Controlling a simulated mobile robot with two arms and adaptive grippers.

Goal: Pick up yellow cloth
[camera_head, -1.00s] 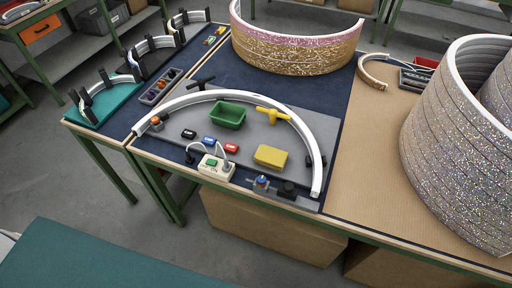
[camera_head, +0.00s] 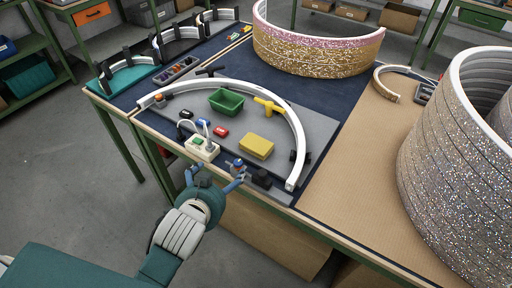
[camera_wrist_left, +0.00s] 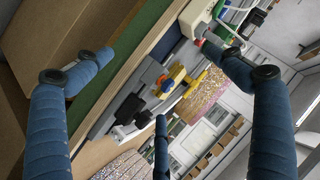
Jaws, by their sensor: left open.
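The yellow cloth (camera_head: 256,146) lies as a folded, flat block on the grey board (camera_head: 318,130), inside the curve of the white arc (camera_head: 284,113). My left gripper (camera_head: 215,173) is open and empty at the table's front edge, in front of and to the left of the cloth, apart from it. In the left wrist view its fingers (camera_wrist_left: 160,75) are spread wide with nothing between them. Yellow shapes show beyond them there, but I cannot tell which is the cloth. My right gripper is out of view.
A white socket box (camera_head: 203,149) with cables and a blue-topped fitting (camera_head: 237,166) stand between gripper and cloth. A green bin (camera_head: 226,101) and a yellow T-handle (camera_head: 268,106) lie behind the cloth. Glittery rings (camera_head: 455,165) fill the right side.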

